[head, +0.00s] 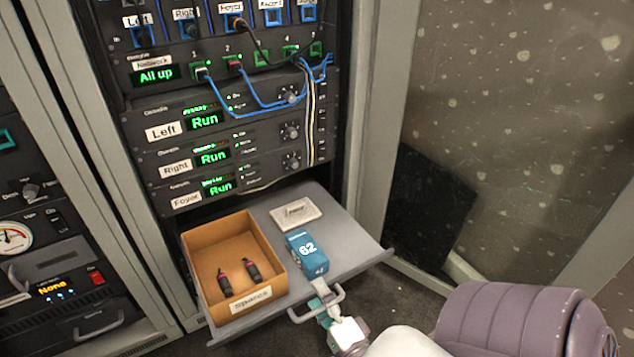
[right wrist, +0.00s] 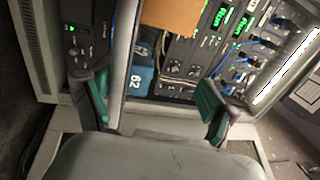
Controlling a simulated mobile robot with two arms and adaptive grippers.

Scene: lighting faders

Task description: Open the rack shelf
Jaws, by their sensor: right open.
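The rack shelf (head: 345,256) is a grey tray pulled well out of the bottom of the rack (head: 230,130). A metal loop handle (head: 318,304) sticks out from its front edge. My right gripper (head: 325,304) is at this handle, its fingers open; whether they touch it I cannot tell. My left gripper is not in view.
On the shelf are an open cardboard box (head: 203,285) labelled Spares with two dark connectors, a blue pack (head: 306,252) marked 62, and a small pale box (head: 295,212). Blue cables (head: 245,113) hang above. Another rack unit (head: 60,270) stands left. Carpet shows at right.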

